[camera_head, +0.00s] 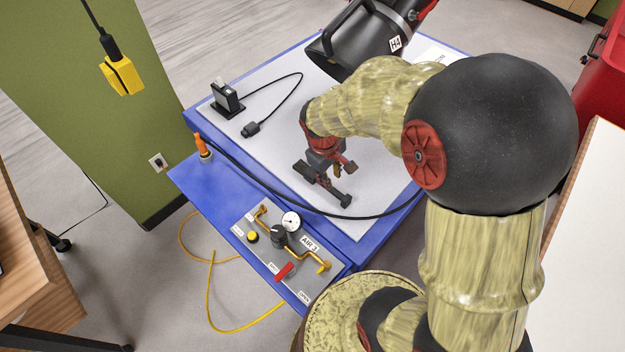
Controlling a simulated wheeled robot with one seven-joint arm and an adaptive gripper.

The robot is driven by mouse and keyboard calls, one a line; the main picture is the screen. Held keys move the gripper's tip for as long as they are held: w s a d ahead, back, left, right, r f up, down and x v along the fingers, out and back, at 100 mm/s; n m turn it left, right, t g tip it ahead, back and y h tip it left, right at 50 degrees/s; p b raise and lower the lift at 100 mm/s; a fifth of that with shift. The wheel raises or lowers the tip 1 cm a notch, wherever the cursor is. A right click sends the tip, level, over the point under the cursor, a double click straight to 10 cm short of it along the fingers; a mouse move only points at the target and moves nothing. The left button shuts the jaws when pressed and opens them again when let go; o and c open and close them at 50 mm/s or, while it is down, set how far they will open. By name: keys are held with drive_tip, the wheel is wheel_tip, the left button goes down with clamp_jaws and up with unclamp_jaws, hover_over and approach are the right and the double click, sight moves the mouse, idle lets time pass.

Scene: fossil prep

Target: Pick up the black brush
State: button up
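My gripper (325,180) is low over the grey-white mat (385,185) on the blue bench, pointing down. Its dark and reddish parts spread close to the mat, and I cannot tell whether its fingers are open or shut. I cannot make out a black brush for certain. Dark bar-like shapes at the gripper could be its fingers or something under them. A small black piece (251,130) lies on the mat left of the gripper, at the end of a thin cable from a black stand (226,98); it looks like a plug.
A large black hood (370,40) labelled H4 hangs over the bench's back. A black hose runs along the front from an orange-handled tool (203,146). An air panel (280,245) with gauge and valves is at the front. A yellow box (122,76) hangs at left.

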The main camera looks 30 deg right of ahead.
drive_tip(key=shift+w+d+f+b, duration=0.15)
drive_tip(key=shift+f+b, duration=0.2)
drive_tip(key=shift+f, duration=0.95)
drive_tip(key=shift+w+d+f+b, duration=0.1)
drive_tip(key=shift+d+f+b, duration=0.15)
drive_tip(key=shift+f, duration=1.05)
drive_tip(key=shift+w+d+f+b, duration=0.15)
drive_tip(key=shift+f+b, duration=0.25)
drive_tip(key=shift+f, duration=0.9)
drive_tip(key=shift+a, duration=0.1)
drive_tip(key=shift+c, duration=0.8)
clamp_jaws()
